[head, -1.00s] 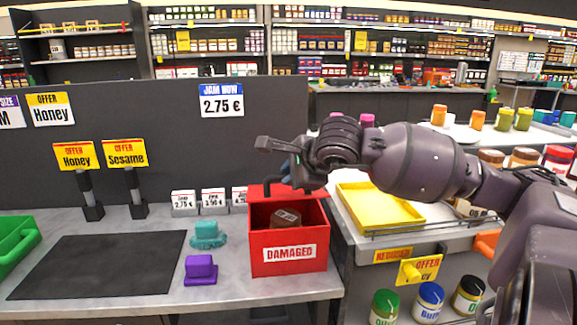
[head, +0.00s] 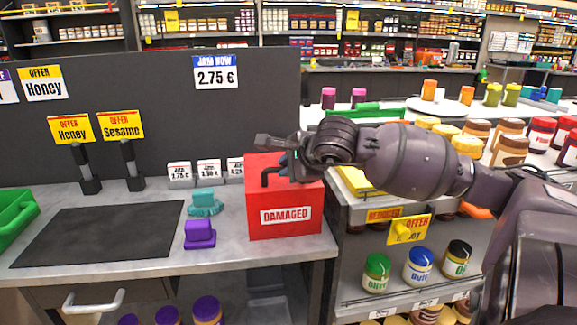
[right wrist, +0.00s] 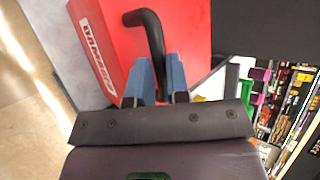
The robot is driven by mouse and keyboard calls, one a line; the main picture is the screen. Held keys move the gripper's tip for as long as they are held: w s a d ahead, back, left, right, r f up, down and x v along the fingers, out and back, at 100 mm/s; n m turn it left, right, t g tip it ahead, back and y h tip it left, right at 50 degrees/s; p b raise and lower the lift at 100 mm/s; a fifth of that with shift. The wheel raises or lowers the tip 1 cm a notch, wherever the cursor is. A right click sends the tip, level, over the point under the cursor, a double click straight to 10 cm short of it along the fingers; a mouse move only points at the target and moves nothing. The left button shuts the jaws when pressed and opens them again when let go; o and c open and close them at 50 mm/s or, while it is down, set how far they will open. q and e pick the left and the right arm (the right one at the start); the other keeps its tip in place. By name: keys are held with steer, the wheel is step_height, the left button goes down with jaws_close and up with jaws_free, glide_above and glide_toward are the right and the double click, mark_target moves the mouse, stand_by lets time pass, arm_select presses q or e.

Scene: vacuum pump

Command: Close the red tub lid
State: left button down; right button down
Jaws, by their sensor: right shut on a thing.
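The red tub (head: 285,223) with the white "DAMAGED" label stands on the grey counter. Its red lid (head: 262,165) lies over the top, and the inside is hidden. A black bent handle (head: 266,176) rises from the lid. In the right wrist view the lid (right wrist: 187,30) and the handle (right wrist: 149,30) show close up. My right gripper (head: 287,165) is over the lid, shut on the handle; its blue fingers (right wrist: 158,80) are on either side of the handle's end in the right wrist view. My left gripper is out of view.
A teal stand (head: 205,203) and a purple stand (head: 199,235) sit left of the tub, beside a black mat (head: 100,232). Price cards (head: 208,172) stand behind. Shelves with jars (head: 417,266) are to the right, partly behind my right arm.

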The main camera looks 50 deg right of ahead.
steer(key=f, duration=0.2)
steer(key=shift+s+a+f+g, duration=0.2)
steer(key=shift+s+f+g, duration=0.05)
steer(key=shift+f+g, duration=0.15)
steer(key=c, duration=1.1)
jaws_free()
steer(key=shift+s+r, duration=0.1)
steer(key=shift+r, duration=0.15)
steer(key=shift+s+r, duration=0.1)
steer(key=shift+r, duration=0.1)
steer(key=p+v, duration=0.3)
steer(key=v, duration=0.8)
steer(key=shift+d+r+p, duration=0.1)
steer(key=shift+d+p, duration=0.05)
steer(key=shift+p, duration=0.15)
